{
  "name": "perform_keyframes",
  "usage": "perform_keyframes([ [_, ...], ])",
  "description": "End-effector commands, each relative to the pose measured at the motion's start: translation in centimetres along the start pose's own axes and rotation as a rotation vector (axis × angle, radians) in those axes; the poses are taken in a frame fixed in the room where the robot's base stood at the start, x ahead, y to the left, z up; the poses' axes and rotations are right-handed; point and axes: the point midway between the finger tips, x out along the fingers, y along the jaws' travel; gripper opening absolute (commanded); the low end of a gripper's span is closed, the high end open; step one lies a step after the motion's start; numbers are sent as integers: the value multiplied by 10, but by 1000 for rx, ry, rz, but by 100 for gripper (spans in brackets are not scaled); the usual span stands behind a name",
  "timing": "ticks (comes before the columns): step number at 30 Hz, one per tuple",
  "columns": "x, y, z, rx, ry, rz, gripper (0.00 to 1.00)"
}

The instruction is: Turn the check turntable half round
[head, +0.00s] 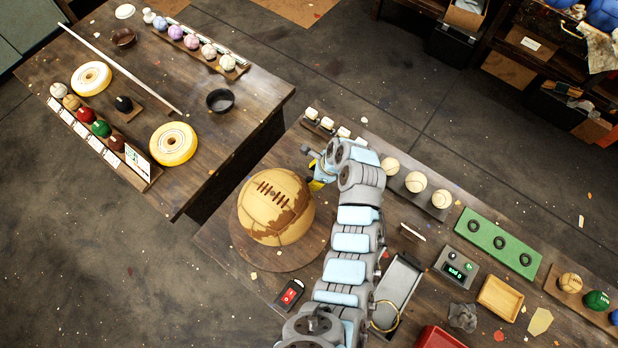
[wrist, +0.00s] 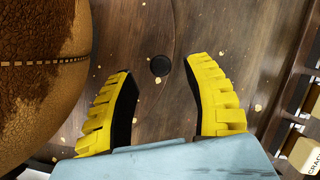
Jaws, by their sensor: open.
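The check turntable (head: 305,258) is a round wooden disc on the near bench. A large tan leather ball (head: 272,200) with dark brown patches and a laced slot sits on it. In the wrist view the ball (wrist: 40,70) fills the left side, and the disc (wrist: 120,30) shows beside it. A small round black peg (wrist: 160,66) stands near the disc's rim. My gripper (head: 318,178) is beyond the ball's right side in the head view. In the wrist view its yellow fingers (wrist: 159,72) are open, one on each side of the peg, with gaps between.
Cream balls (head: 415,182) stand in a row right of my arm. A red switch box (head: 290,294) lies near the disc's front. A green board (head: 498,243) and a small display box (head: 458,267) lie further right. The left bench (head: 130,75) holds other balls and rolls.

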Motion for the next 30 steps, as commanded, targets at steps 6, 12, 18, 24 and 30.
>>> perform_keyframes([
  [6,22,0,1,0,-1,0,51],
  [12,31,-1,1,-2,0,-1,51],
  [18,33,-1,1,-2,0,-3,51],
  [24,33,-1,0,-2,0,-2,40],
  [30,33,-1,0,-1,0,-2,0],
])
